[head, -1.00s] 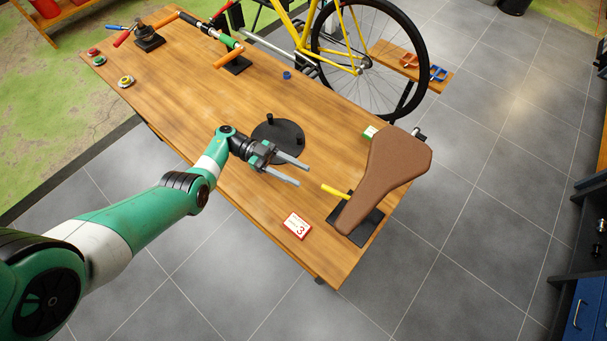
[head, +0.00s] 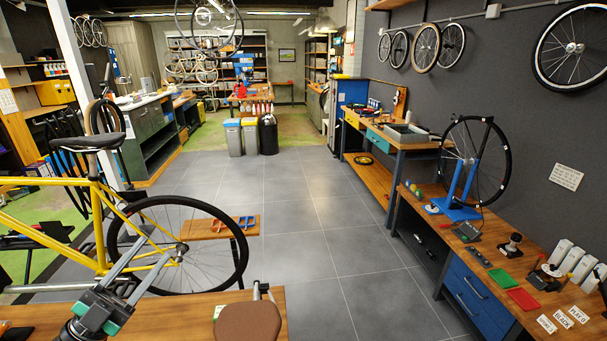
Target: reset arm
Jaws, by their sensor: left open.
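My left gripper (head: 148,258) is in the lower left of the head view. Its two long grey fingers are spread apart with nothing between them. It is raised above the near wooden table (head: 176,312), in front of the yellow bicycle (head: 98,228) in the picture. The rest of my left arm is mostly cut off by the lower edge. My right gripper is not in view.
A brown saddle (head: 248,322) stands at the table's right end. A workbench (head: 468,238) with a wheel stand (head: 458,190) lines the right wall. The grey floor (head: 320,240) between is clear.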

